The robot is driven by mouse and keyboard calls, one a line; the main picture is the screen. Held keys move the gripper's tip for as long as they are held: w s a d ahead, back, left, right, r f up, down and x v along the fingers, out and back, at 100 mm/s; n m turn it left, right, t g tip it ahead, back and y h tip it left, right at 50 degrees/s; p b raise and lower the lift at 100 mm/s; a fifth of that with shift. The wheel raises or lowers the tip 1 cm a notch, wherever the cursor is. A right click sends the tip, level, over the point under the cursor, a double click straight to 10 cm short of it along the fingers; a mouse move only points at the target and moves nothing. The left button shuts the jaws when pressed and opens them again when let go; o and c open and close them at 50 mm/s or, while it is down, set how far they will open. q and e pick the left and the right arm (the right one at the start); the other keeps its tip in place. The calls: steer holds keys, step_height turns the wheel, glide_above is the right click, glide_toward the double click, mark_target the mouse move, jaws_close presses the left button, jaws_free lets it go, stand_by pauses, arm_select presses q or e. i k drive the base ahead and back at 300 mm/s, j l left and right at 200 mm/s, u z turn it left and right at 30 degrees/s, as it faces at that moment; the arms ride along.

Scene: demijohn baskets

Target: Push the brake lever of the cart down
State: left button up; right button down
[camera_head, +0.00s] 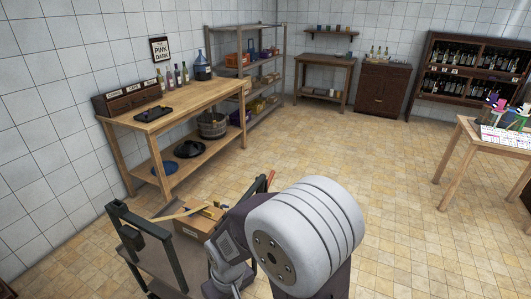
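The cart (160,262) stands at the lower left, with a dark upright frame and a flat deck. Grey wrist parts (225,251) show beside the cart, but no fingertips are visible. My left gripper is not in view.
A cardboard box (195,228) with tools on it sits on the cart. A wooden workbench (182,102) with bottles and a lower shelf stands along the left wall. A small table (497,148) stands at the right. The tiled floor between is clear.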

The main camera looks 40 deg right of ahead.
mark_target(273, 171)
steer(key=l, duration=0.5)
steer(key=i+l, duration=0.15)
steer(key=l, duration=0.4)
steer(key=i+l, duration=0.1)
steer(key=l, duration=0.4)
